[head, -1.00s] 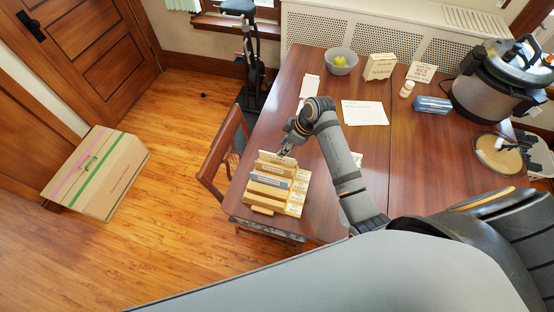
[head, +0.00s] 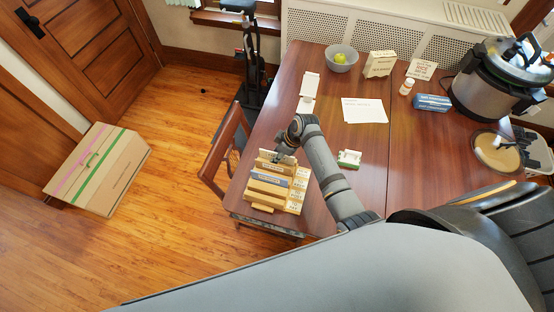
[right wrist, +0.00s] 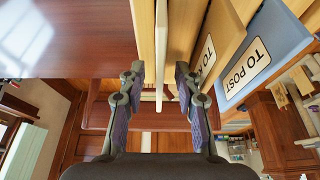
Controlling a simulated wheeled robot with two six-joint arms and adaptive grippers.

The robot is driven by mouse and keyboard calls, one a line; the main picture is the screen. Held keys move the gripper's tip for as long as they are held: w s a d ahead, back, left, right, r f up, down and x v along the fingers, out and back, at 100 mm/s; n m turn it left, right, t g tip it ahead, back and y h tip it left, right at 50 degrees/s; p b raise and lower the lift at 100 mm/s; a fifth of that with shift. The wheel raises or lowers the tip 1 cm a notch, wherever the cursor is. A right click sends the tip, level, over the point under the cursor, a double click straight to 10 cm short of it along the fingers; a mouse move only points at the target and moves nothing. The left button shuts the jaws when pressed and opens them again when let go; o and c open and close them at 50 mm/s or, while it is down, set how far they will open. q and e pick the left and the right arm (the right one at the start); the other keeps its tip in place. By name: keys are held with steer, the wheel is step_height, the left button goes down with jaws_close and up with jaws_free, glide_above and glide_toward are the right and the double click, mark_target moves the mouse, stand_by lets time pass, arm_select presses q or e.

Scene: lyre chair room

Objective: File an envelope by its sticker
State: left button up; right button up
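A wooden stepped letter rack (head: 264,198) stands at the table's near left corner, with tan and blue labelled fronts and small labels down its right side. My right gripper (head: 286,152) is at the rack's far end. In the right wrist view its fingers (right wrist: 160,75) are apart, with a thin pale upright piece (right wrist: 161,45) between them and visible gaps; I cannot tell whether it is an envelope. My left gripper is not in view.
The table (head: 345,75) holds a white sheet (head: 364,110), a white stand (head: 309,86), a small green-and-white item (head: 349,159), a grey bowl (head: 341,58), a blue box (head: 432,103) and a large cooker (head: 495,85). A chair (head: 222,150) stands against the left edge.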

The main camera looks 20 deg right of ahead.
steer(key=shift+f, duration=0.25)
stand_by(0.3)
jaws_close()
